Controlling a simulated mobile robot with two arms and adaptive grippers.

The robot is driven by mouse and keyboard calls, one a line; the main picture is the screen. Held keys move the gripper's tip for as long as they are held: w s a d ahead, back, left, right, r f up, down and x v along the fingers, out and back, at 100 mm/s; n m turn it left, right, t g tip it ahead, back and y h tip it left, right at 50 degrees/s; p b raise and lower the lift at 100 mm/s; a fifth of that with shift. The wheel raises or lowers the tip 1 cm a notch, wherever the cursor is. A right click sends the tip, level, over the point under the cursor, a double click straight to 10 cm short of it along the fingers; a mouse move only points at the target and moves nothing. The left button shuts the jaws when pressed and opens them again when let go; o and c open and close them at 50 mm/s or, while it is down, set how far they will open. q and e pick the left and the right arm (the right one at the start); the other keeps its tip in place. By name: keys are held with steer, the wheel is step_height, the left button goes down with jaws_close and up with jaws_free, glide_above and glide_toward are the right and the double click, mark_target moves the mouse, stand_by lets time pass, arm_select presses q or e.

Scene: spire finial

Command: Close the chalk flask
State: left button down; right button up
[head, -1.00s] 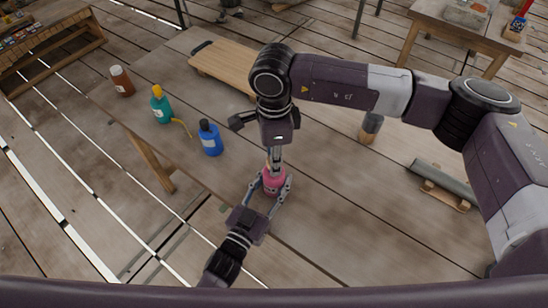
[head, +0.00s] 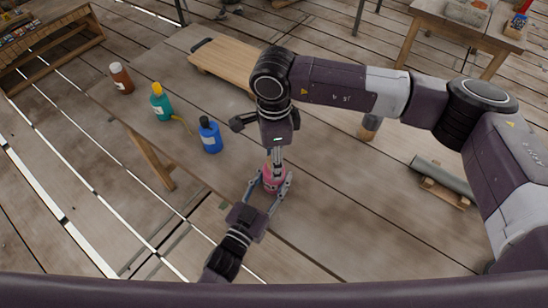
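A pink flask (head: 272,184) stands on the wooden table near its front edge. I take it for the chalk flask. My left gripper (head: 271,178) comes from the lower left with one finger on each side of the flask and is shut on it. My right gripper (head: 276,160) points down directly above the flask, its fingertips at the flask's top. The fingers look close together, seen nearly edge-on. They hide the flask's mouth, and I cannot make out a cap or whether they grip one.
To the left stand a blue bottle (head: 210,136), a teal bottle with a yellow cap (head: 161,104) and a brown bottle (head: 122,79). A wooden board (head: 228,63) lies at the back. A grey cylinder (head: 445,179) rests on a wooden stand at right.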

step_height(320, 180, up, 12)
stand_by(0.6)
arm_select(q)
steer(key=c, duration=1.1)
jaws_free()
steer(key=v, duration=1.2)
